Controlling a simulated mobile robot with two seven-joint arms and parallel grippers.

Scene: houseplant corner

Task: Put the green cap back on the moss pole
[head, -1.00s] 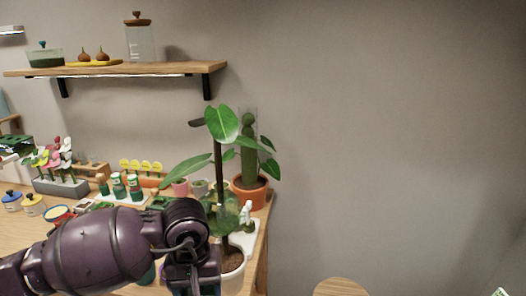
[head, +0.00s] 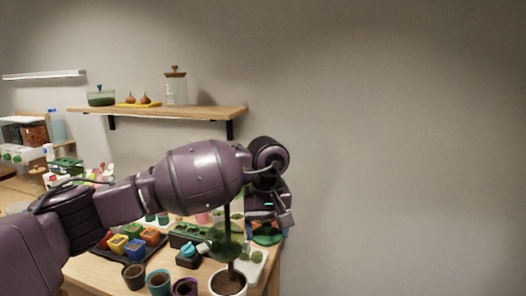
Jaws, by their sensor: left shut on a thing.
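The moss pole (head: 228,217) is a dark upright pole in a white pot (head: 214,284) at the front right of the table. Its top is hidden behind my left arm. My right gripper is not in view.
Small coloured pots (head: 134,247) fill the table at left. A wooden shelf (head: 165,112) with jars hangs behind. Right of the table is free.

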